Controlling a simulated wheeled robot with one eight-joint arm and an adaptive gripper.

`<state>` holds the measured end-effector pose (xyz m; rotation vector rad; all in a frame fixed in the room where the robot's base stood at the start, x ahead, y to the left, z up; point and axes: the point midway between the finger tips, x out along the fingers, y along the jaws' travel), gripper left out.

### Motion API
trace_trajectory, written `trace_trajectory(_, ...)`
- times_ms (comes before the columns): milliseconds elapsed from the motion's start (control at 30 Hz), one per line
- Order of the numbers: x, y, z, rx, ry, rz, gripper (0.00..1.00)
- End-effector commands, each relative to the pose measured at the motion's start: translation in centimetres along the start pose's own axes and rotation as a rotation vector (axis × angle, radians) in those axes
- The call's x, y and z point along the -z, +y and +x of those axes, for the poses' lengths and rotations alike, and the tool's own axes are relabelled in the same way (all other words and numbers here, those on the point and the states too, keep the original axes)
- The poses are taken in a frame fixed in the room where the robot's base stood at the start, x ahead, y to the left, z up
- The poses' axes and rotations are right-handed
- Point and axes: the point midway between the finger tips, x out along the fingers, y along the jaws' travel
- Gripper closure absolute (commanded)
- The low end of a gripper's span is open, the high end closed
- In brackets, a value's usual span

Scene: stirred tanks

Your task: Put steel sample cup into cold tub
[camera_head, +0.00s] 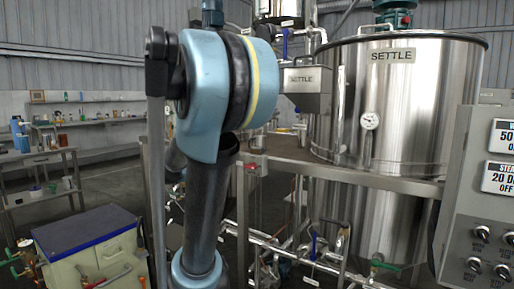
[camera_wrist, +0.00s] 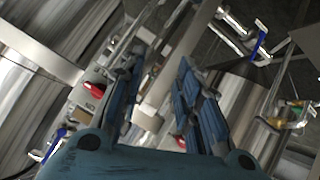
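My gripper (camera_wrist: 160,70) shows in the wrist view with its two blue-padded fingers apart, so it is open. Pipes and metal frame parts lie beyond the fingers, and I see no cup held between them. In the head view my own arm stands in the middle and the gripper cannot be made out. I cannot pick out the steel sample cup or the cold tub with certainty in either view.
A large steel tank (camera_head: 405,100) marked SETTLE stands at the right behind a metal platform rail (camera_head: 370,178). A grey control panel (camera_head: 478,205) is at the right edge. A cream cart with a blue top (camera_head: 85,230) and a bench (camera_head: 38,160) stand left. Pipes run below the platform.

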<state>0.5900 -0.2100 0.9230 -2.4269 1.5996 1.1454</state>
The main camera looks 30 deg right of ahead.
Motion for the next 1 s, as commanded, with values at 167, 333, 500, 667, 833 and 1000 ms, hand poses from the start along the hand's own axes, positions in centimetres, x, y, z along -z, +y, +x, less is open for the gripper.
trace_trajectory(167,7.6,-0.2,1.1,-0.114,0.196,0.179,0.69)
trace_trajectory(333,13.7,-0.7,1.4,-0.178,0.387,0.327,0.69)
trace_trajectory(500,17.5,-1.2,1.3,-0.198,0.525,0.421,0.69)
trace_trajectory(667,19.0,-1.5,1.2,-0.201,0.585,0.459,0.69)
trace_trajectory(833,19.9,-1.0,2.4,-0.204,0.594,0.465,0.69)
trace_trajectory(1000,21.0,-0.3,4.3,-0.204,0.593,0.465,0.69)
